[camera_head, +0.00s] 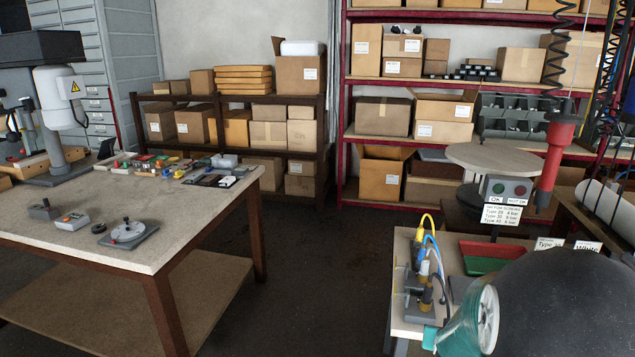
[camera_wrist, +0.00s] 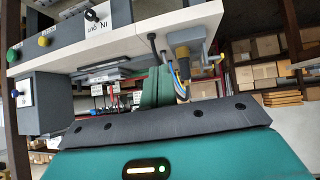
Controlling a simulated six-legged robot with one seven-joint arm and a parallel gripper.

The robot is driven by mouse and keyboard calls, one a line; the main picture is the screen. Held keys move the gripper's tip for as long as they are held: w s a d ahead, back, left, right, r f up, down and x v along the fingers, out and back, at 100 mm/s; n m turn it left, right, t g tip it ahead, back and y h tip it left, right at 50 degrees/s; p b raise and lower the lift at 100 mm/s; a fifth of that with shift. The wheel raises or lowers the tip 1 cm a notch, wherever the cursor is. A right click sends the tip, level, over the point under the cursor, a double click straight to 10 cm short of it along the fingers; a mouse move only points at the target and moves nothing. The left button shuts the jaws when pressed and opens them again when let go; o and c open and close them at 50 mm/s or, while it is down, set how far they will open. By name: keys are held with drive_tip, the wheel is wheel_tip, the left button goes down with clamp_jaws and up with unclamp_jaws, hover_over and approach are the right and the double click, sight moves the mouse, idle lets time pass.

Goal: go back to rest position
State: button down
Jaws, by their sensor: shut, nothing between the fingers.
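The task names no object apart from my own arm. In the head view, a black rounded part and a teal part with a pale round face fill the bottom right corner; they look like parts of my arm, in front of the small workbench (camera_head: 405,326). In the wrist view, a teal body with a dark band and a lit strip fills the bottom and looks like my own body. Above it is a light-edged bench or panel (camera_wrist: 135,42) with buttons and a switch.
A large table (camera_head: 150,215) with switches and small parts stands at the left. The small bench carries cables, a red tray (camera_head: 490,250) and an OK/NOT OK button box (camera_head: 507,189). A red tool (camera_head: 556,150) hangs above. Shelves with boxes (camera_head: 385,115) line the back. The middle floor is clear.

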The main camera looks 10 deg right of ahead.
drive_tip(key=a+r+n+y, duration=0.2)
drive_tip(key=a+r+y, duration=0.1)
drive_tip(key=a+r, duration=0.65)
drive_tip(key=s+a+r+n+g+y, duration=0.1)
drive_tip(key=s+a+r, duration=0.3)
drive_tip(key=s+a, duration=0.4)
drive_tip(key=s+a+r+n+g+y, duration=0.1)
drive_tip(key=s+a+r+n, duration=0.2)
drive_tip(key=s+a, duration=0.5)
drive_tip(key=shift+a+r+y, duration=0.4)
drive_tip(key=shift+a+r, duration=0.1)
drive_tip(key=shift+a, duration=0.7)
drive_tip(key=shift+s+d, duration=0.1)
drive_tip(key=shift+d, duration=0.05)
